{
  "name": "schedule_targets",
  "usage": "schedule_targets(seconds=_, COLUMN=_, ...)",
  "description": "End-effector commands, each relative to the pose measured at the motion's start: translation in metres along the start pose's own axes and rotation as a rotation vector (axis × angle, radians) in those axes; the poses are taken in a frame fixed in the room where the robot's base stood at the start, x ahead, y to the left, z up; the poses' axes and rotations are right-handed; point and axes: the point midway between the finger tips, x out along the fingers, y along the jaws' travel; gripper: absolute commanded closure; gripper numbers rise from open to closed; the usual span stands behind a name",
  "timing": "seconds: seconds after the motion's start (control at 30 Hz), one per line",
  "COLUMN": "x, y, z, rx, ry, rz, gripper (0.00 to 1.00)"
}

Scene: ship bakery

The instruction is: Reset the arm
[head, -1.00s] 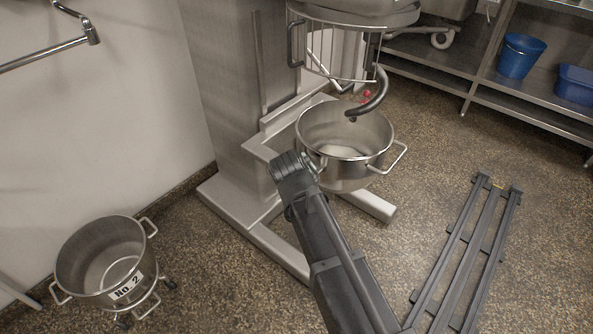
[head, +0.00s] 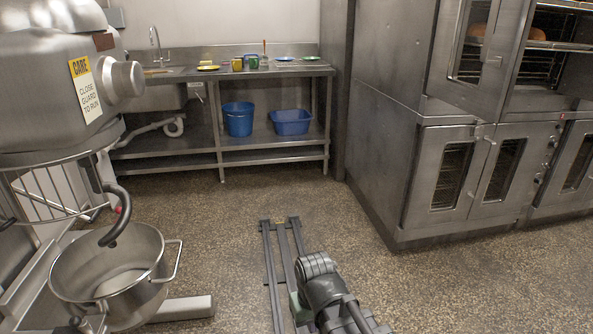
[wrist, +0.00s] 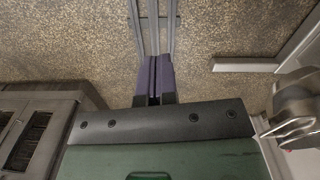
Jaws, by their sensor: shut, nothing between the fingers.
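My arm (head: 325,285) is folded low over the floor rails at the bottom of the head view, and its gripper is not clearly visible there. In the wrist view my gripper (wrist: 154,66) shows as two purple fingers side by side, pressed together. Nothing shows between them. The fingers lie in line with the rails (wrist: 153,25), with speckled floor around them.
The mixer (head: 40,90) with its steel bowl (head: 110,275) stands at the left. Ovens (head: 450,180) fill the right. A sink table (head: 225,75) with blue bins (head: 238,118) beneath stands at the back. Floor between is clear.

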Motion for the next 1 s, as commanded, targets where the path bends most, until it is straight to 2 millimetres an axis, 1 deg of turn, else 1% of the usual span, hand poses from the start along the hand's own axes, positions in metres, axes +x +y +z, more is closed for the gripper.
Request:
schedule_targets(seconds=0.03, x=0.000, y=0.028, z=0.013, rx=0.071, ry=-0.008, rz=-0.008, gripper=1.00)
schedule_targets(seconds=0.07, x=0.001, y=0.044, z=0.018, rx=0.110, ry=-0.011, rz=-0.012, gripper=1.00)
schedule_targets(seconds=0.1, x=0.001, y=0.063, z=0.025, rx=0.160, ry=-0.011, rz=-0.015, gripper=1.00)
schedule_targets(seconds=0.17, x=0.001, y=0.091, z=0.035, rx=0.232, ry=-0.010, rz=-0.017, gripper=1.00)
schedule_targets(seconds=0.2, x=0.001, y=0.109, z=0.042, rx=0.279, ry=-0.010, rz=-0.016, gripper=1.00)
schedule_targets(seconds=0.27, x=0.002, y=0.136, z=0.050, rx=0.347, ry=-0.010, rz=-0.016, gripper=1.00)
schedule_targets(seconds=0.3, x=0.002, y=0.153, z=0.056, rx=0.392, ry=-0.010, rz=-0.015, gripper=1.00)
schedule_targets(seconds=0.33, x=-0.025, y=0.150, z=0.054, rx=0.382, ry=-0.010, rz=-0.016, gripper=1.00)
schedule_targets(seconds=0.4, x=-0.054, y=0.148, z=0.053, rx=0.376, ry=-0.010, rz=-0.015, gripper=1.00)
schedule_targets(seconds=0.47, x=-0.076, y=0.148, z=0.052, rx=0.375, ry=-0.010, rz=-0.014, gripper=1.00)
schedule_targets(seconds=0.5, x=-0.091, y=0.148, z=0.052, rx=0.374, ry=-0.009, rz=-0.014, gripper=1.00)
schedule_targets(seconds=0.57, x=-0.115, y=0.148, z=0.052, rx=0.374, ry=-0.009, rz=-0.014, gripper=1.00)
schedule_targets(seconds=0.6, x=-0.133, y=0.149, z=0.052, rx=0.374, ry=-0.009, rz=-0.014, gripper=1.00)
schedule_targets(seconds=0.67, x=-0.163, y=0.149, z=0.052, rx=0.373, ry=-0.009, rz=-0.013, gripper=1.00)
schedule_targets(seconds=0.7, x=-0.184, y=0.149, z=0.051, rx=0.373, ry=-0.009, rz=-0.013, gripper=1.00)
schedule_targets(seconds=0.8, x=-0.232, y=0.150, z=0.051, rx=0.373, ry=-0.009, rz=-0.013, gripper=1.00)
schedule_targets(seconds=0.9, x=-0.260, y=0.150, z=0.051, rx=0.372, ry=-0.009, rz=-0.013, gripper=1.00)
schedule_targets(seconds=1.0, x=-0.266, y=0.150, z=0.051, rx=0.372, ry=-0.009, rz=-0.012, gripper=1.00)
